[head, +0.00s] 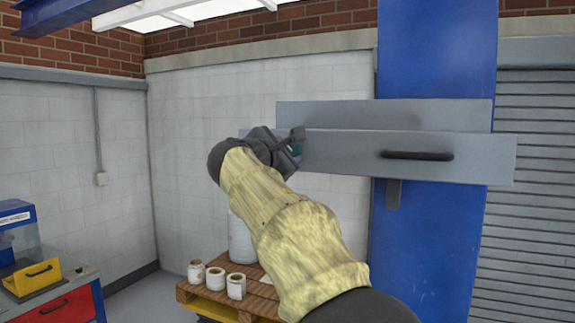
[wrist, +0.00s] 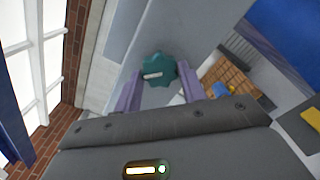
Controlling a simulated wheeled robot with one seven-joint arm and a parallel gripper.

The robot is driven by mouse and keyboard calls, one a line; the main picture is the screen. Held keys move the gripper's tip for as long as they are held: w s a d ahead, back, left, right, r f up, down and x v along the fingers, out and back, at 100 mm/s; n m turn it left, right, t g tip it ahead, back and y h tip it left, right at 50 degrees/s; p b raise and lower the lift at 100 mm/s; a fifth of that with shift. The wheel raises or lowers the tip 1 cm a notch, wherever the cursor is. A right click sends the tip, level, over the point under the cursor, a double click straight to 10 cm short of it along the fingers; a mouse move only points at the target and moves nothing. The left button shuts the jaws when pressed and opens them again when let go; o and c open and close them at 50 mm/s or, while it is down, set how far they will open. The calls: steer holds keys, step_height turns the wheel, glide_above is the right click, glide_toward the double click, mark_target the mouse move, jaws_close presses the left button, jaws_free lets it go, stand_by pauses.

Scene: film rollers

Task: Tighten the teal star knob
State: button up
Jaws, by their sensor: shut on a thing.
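The teal star knob (wrist: 158,69) shows in the wrist view, mounted on a grey panel. It has a pale bar mark on its face. My gripper (wrist: 161,78) is shut on the knob, with one purple finger on either side of it. In the head view only a small teal patch of the knob (head: 297,149) shows at the left end of the grey panels; my gripper and wrist hide the rest.
Two long grey panels (head: 340,115) cross a blue column (head: 432,240), and the front one has a dark handle (head: 417,156). A wooden pallet (head: 262,297) with white rolls (head: 236,286) stands below my arm. A workbench with a red drawer (head: 62,312) is at the left.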

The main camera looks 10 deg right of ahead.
steer(key=m+b, duration=0.2)
steer(key=m, duration=0.1)
steer(key=shift+f+m, duration=0.15)
steer(key=shift+m, duration=0.25)
steer(key=shift+m+b, duration=1.05)
steer(key=shift+m, duration=0.95)
steer(key=shift+r, duration=0.2)
steer(key=o, duration=1)
steer(key=b+v, duration=0.6)
steer(key=v, duration=1.1)
steer(key=shift+s+a, duration=0.15)
